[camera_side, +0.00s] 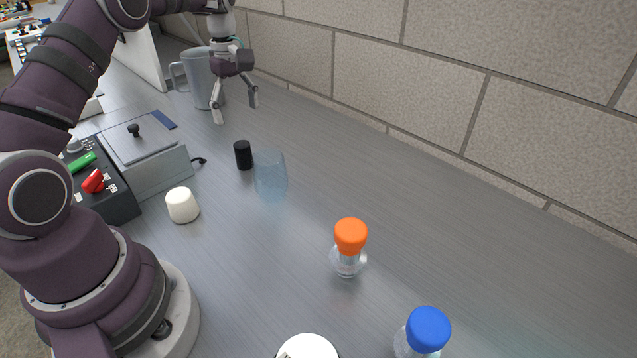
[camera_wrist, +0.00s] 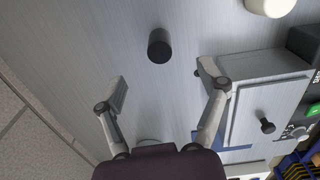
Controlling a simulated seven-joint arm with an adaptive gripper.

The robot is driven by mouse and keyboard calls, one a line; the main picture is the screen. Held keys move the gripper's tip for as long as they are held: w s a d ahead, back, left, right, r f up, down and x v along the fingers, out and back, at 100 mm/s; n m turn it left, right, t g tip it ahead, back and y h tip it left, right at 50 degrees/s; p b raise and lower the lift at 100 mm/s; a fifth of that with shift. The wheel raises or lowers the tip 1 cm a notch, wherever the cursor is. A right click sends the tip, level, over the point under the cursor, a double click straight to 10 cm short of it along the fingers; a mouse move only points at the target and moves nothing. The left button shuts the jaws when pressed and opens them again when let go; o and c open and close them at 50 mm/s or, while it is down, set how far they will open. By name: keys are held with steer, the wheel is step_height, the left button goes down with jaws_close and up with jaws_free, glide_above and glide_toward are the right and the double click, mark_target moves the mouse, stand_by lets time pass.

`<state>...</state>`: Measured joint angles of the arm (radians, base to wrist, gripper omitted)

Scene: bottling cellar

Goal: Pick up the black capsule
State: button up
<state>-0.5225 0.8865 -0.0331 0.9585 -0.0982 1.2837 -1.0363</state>
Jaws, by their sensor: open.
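The black capsule (camera_side: 243,155) is a small dark cylinder standing upright on the grey metal bench, just left of a clear bluish glass (camera_side: 270,177). It also shows in the wrist view (camera_wrist: 160,46), ahead of the fingertips and roughly between their lines. My gripper (camera_side: 236,108) is open and empty, above the bench and farther back than the capsule in the side view. In the wrist view its two fingers (camera_wrist: 170,84) are spread wide, with bare bench between them.
A grey mug (camera_side: 203,80) stands behind my gripper. A metal box with a knobbed lid (camera_side: 145,150) and a control panel stand to the left. A white capsule (camera_side: 182,205), an orange-capped bottle (camera_side: 349,246) and a blue-capped bottle (camera_side: 425,332) stand nearer. A block wall (camera_side: 430,75) runs along the right.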

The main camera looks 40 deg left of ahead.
mark_target(242, 145)
steer(key=f, duration=0.7)
steer(key=a+f, duration=0.1)
steer(key=f, duration=0.3)
steer(key=shift+w+f, duration=0.1)
steer(key=shift+w, duration=0.1)
steer(key=c, duration=0.7)
